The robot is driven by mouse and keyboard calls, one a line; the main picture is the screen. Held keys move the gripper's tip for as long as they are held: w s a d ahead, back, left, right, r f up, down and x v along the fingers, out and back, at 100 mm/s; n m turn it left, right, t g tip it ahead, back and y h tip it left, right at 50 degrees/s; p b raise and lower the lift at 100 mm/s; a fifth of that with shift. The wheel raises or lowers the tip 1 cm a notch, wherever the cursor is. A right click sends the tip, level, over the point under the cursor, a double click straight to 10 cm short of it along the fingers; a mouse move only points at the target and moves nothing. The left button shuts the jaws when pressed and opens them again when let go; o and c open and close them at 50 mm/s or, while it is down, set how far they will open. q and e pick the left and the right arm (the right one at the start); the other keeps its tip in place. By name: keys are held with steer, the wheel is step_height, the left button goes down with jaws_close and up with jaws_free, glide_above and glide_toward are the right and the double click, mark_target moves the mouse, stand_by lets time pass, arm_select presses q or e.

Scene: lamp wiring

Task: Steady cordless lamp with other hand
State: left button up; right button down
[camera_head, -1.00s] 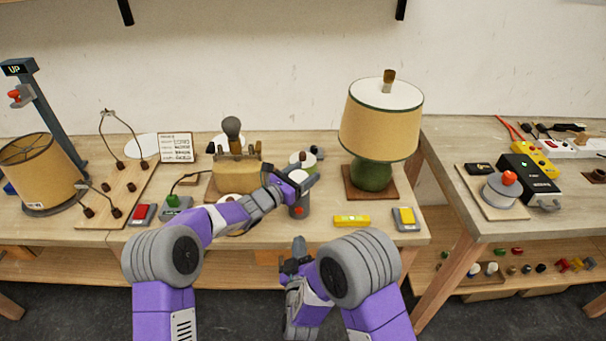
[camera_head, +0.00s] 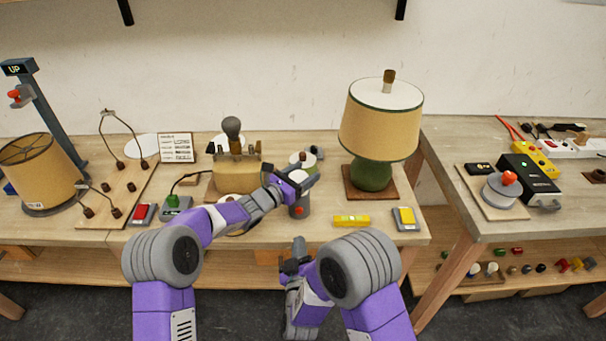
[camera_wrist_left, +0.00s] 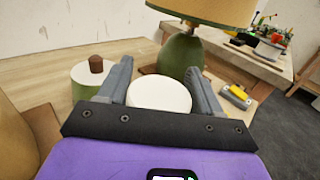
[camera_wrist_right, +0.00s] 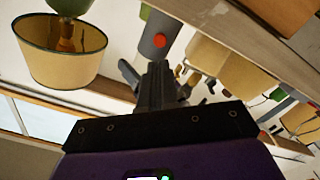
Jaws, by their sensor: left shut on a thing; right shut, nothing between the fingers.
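A table lamp (camera_head: 380,115) with a green base and beige shade stands upright on a wooden plinth (camera_head: 370,193), right of centre. No cord shows on it. It also appears in the left wrist view (camera_wrist_left: 182,55) and, upside down, in the right wrist view (camera_wrist_right: 60,55). My left gripper (camera_head: 302,180) is shut on a grey cylinder (camera_head: 299,208) with a white top and red button. Its fingers straddle the white top (camera_wrist_left: 160,94) in the left wrist view. My right gripper (camera_head: 297,250) is shut and empty at the table's front edge, apart from the lamp.
A yellow bar (camera_head: 352,221) and a yellow-buttoned box (camera_head: 405,218) lie in front of the lamp. A green-sided cylinder (camera_wrist_left: 92,78) stands beside my left gripper. A beige block (camera_head: 236,175) with a grey bulb stands behind my left arm. A second table (camera_head: 465,200) is at right.

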mark_target(299, 211)
steer(key=shift+w+r, duration=0.1)
steer(key=shift+w+d+r+n+g+y, duration=0.1)
steer(key=shift+w+n+g+y, duration=1.3)
steer(key=shift+n, duration=1.1)
steer(key=shift+w+d+r+n+g+y, duration=0.15)
steer(key=shift+w+n+g+y, duration=1.2)
steer(key=shift+n, duration=1.15)
steer(key=shift+w+d+r+n+g+y, duration=0.1)
steer(key=shift+w+n+g+y, duration=1.25)
steer(key=shift+n, duration=1.15)
